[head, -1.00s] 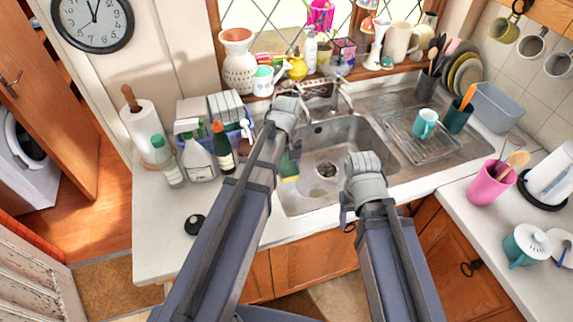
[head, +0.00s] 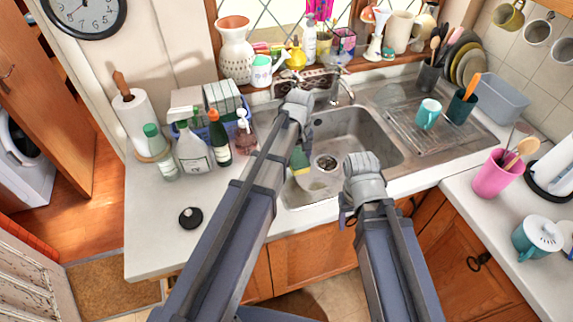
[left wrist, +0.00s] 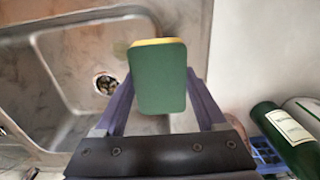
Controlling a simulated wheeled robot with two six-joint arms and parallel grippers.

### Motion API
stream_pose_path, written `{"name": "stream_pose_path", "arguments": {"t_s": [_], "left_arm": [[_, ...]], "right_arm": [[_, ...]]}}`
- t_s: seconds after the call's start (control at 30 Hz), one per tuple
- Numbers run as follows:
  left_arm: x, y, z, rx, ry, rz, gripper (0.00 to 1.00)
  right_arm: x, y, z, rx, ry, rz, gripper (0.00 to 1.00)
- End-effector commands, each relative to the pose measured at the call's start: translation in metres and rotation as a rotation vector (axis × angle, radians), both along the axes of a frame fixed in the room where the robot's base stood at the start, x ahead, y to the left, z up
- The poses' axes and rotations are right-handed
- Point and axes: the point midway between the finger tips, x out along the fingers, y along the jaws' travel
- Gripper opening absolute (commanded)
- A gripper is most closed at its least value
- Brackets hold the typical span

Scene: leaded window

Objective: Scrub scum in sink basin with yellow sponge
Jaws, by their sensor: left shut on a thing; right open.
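The sponge, green with a yellow layer (head: 301,160), is held in my left gripper (head: 304,142) over the left part of the steel sink basin (head: 355,135). In the left wrist view the sponge (left wrist: 158,80) stands between the two fingers, its green face towards the camera and a yellow edge at the top. I cannot tell whether it touches the basin. The basin (left wrist: 75,60) shows brownish marks on its surface and a round drain (left wrist: 105,84). My right gripper (head: 348,217) is open and empty in front of the sink's front edge.
Bottles (head: 193,150) and a blue caddy stand left of the sink. A tap (head: 341,92) rises behind the basin. A teal mug (head: 428,113) stands on the drainer at the right. A pink utensil pot (head: 494,176) stands on the right counter.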

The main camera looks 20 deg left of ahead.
Motion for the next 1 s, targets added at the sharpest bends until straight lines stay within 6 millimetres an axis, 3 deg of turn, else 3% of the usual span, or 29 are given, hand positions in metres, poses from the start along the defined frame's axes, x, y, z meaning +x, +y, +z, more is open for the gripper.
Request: {"name": "stream_pose_path", "arguments": {"t_s": [0.03, 0.17, 0.23, 0.43, 0.7, 1.0], "left_arm": [[0.021, -0.012, -0.003, 0.0, 0.0, -0.004, 0.28], [0.055, -0.041, -0.015, 0.0, 0.0, -0.004, 0.28], [0.07, -0.057, -0.033, 0.0, 0.0, -0.004, 0.28], [0.08, -0.071, -0.076, 0.0, 0.0, 0.0, 0.28], [0.082, -0.074, -0.128, 0.0, 0.0, 0.001, 0.28], [0.082, -0.074, -0.148, 0.0, 0.0, 0.001, 0.28]], "right_arm": [[0.0, 0.0, -0.003, 0.0, 0.0, 0.0, 0.59], [0.0, 0.0, -0.015, 0.0, 0.0, 0.0, 0.59], [0.0, 0.0, -0.033, 0.0, 0.0, -0.001, 0.59], [0.0, 0.0, -0.076, 0.0, 0.0, -0.001, 0.59], [0.0, 0.0, -0.128, 0.0, 0.0, -0.001, 0.59], [0.0, 0.0, -0.148, 0.0, 0.0, -0.001, 0.59]]}}
